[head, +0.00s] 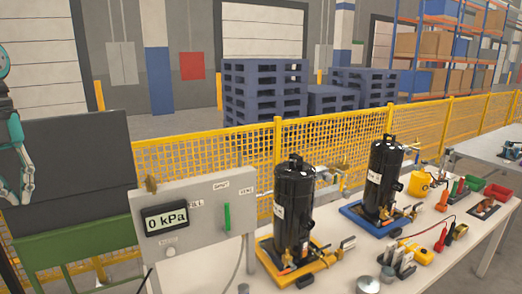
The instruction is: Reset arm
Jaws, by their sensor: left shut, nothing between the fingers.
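My left gripper (19,196) hangs at the left edge of the head view, at the end of my teal and grey arm. Its fingers point down and are shut with nothing between them. It is in front of a dark panel (75,160) and left of the grey gauge box (190,232), apart from both. My right gripper is not in the view.
The white table (460,238) holds a black compressor (293,215) on a yellow pallet and another compressor (382,178) on a blue pallet. Hand tools and small bins lie at the right. A yellow mesh fence (240,150) runs behind.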

